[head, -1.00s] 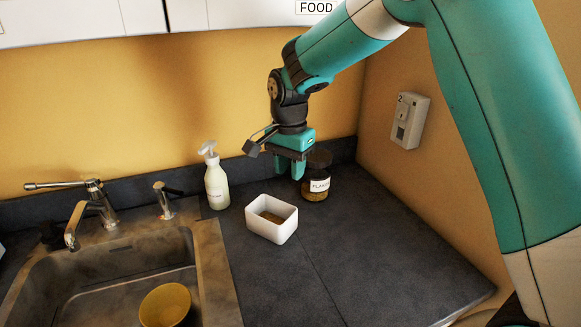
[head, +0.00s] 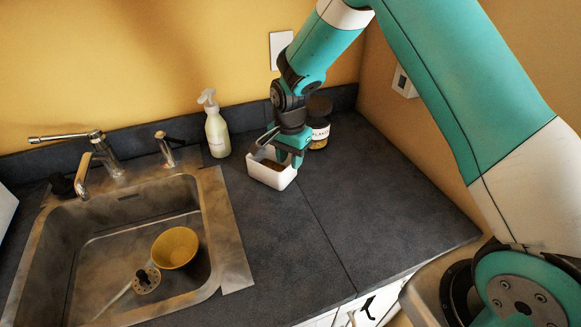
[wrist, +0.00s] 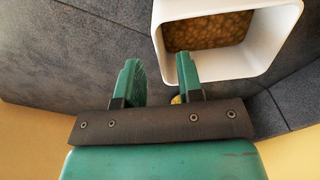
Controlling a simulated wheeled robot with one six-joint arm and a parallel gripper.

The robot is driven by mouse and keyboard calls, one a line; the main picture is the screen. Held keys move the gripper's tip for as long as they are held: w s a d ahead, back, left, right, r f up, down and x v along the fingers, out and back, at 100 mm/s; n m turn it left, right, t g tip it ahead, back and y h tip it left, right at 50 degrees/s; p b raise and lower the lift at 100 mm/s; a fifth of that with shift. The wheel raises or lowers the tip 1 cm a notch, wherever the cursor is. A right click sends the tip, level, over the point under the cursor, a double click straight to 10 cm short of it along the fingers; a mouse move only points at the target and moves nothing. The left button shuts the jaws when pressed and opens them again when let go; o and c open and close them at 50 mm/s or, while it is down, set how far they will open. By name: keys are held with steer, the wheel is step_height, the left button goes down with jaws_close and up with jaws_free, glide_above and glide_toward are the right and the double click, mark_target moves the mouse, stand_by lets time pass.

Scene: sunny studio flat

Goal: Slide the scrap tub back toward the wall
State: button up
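The scrap tub is a white, open rectangular tub (head: 271,178) with brown-yellow bits inside. It stands on the dark counter, right of the soap bottle and in front of the jar. In the wrist view the tub (wrist: 277,60) fills the upper right, its inside facing me. My gripper (head: 285,160) is low at the tub's back right part in the head view. In the wrist view the gripper (wrist: 160,75) has its fingers apart with nothing held; the right finger overlaps the tub's edge. I cannot tell whether it touches the tub. The gripper hides part of the tub's back rim.
A soap bottle (head: 217,132) stands left of the tub near the yellow back wall (head: 150,65). A labelled jar (head: 318,132) stands close behind my gripper on the right. The sink (head: 110,225) holds a yellow bowl (head: 175,247) and a strainer-like tool (head: 147,280). The front right counter is clear.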

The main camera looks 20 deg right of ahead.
mark_target(290, 182)
steer(key=shift+f+p, duration=0.45)
steer(key=shift+f, duration=2.15)
steer(key=shift+c, duration=0.5)
jaws_close()
